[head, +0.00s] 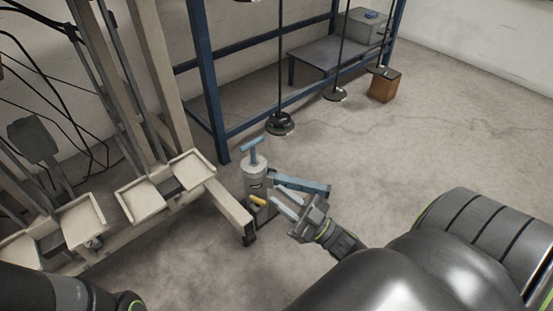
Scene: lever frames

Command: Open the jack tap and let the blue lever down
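The jack (255,175) is a grey cylinder with a blue T-shaped top, standing on the floor on a dark base. Its yellow tap (258,200) sticks out low at the front. The blue lever (308,186) reaches out to the right from the jack, behind my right gripper. My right gripper (273,195) has its two pale fingers apart with nothing seen between them. The fingertips point at the jack, just right of the yellow tap. I cannot tell whether they touch it. My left gripper is out of view.
A beige machine frame with trays (143,202) stands left of the jack. A blue rack (208,75) is behind, with hanging rods and dark weights (280,124). A brown box (384,86) stands at its right end. The floor (430,125) to the right is clear.

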